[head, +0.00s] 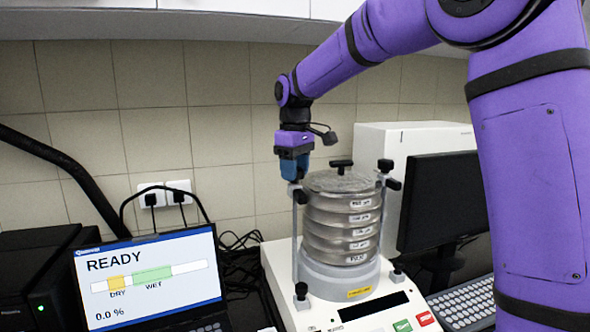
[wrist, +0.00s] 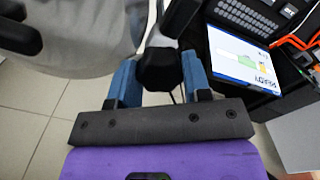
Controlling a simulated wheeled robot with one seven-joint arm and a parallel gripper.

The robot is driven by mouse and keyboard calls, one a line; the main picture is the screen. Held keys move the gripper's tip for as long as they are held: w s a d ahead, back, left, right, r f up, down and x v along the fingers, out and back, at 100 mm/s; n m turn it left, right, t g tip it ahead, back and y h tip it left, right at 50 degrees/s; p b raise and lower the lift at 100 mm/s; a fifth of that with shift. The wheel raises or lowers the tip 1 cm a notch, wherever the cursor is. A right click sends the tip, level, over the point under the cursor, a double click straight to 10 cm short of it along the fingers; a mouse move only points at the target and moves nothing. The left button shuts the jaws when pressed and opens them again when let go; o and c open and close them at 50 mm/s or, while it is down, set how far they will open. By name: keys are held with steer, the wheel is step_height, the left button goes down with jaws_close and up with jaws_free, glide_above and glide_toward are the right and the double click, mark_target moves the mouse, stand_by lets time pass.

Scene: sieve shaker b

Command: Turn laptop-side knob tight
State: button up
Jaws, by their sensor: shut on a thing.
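The sieve shaker (head: 341,265) carries a stack of round metal sieves (head: 341,215) with a lid, between two upright rods. The laptop-side knob is black and sits at the top of the left rod; the wrist view shows this knob (wrist: 160,70) between the blue fingers. My gripper (head: 293,178) points down over the top of the left rod and hides most of the knob in the head view. In the wrist view, my gripper (wrist: 160,78) is shut on the knob. The other knob (head: 386,166) is at the top of the right rod, apart from my gripper.
The laptop (head: 150,280) at the left shows READY and 0.0 %. A dark monitor (head: 436,200) and a keyboard (head: 465,300) are at the right. A white box (head: 405,135) stands behind the sieves. A black lid handle (head: 341,166) rises close to my gripper.

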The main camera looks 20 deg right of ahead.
steer(key=m, duration=0.5)
steer(key=shift+m, duration=0.3)
steer(key=m, duration=0.5)
steer(key=shift+m, duration=0.3)
steer(key=o, duration=0.9)
steer(key=shift+r, duration=0.1)
step_height(320, 180, up, 11)
steer(key=shift+f, duration=0.2)
